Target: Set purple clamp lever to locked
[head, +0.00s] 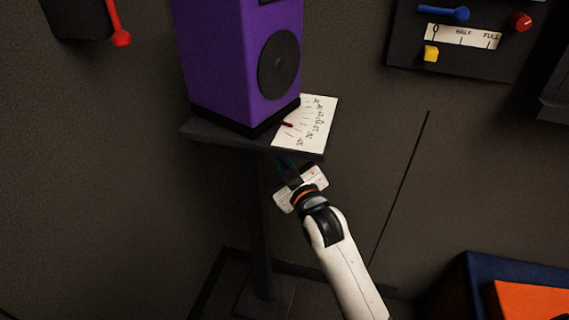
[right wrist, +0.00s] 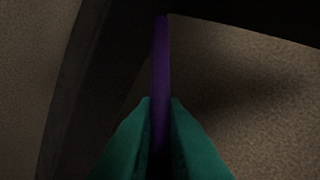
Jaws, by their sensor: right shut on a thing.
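My right gripper (head: 286,164) reaches up to the front edge of the dark stand top in the head view. In the right wrist view its teal fingers (right wrist: 161,112) are closed on both sides of the thin purple clamp lever (right wrist: 160,55). The lever runs straight up from between the fingers to a dark edge above. In the head view I cannot make out the lever, and its locked or unlocked setting cannot be told. My left gripper is not in view.
The dark stand top (head: 228,135) carries a purple speaker (head: 222,58) and a white written sheet (head: 318,120) with a small dark red object on it. A dark panel (head: 408,40) with coloured controls hangs upper right. A blue and orange box (head: 530,302) stands lower right.

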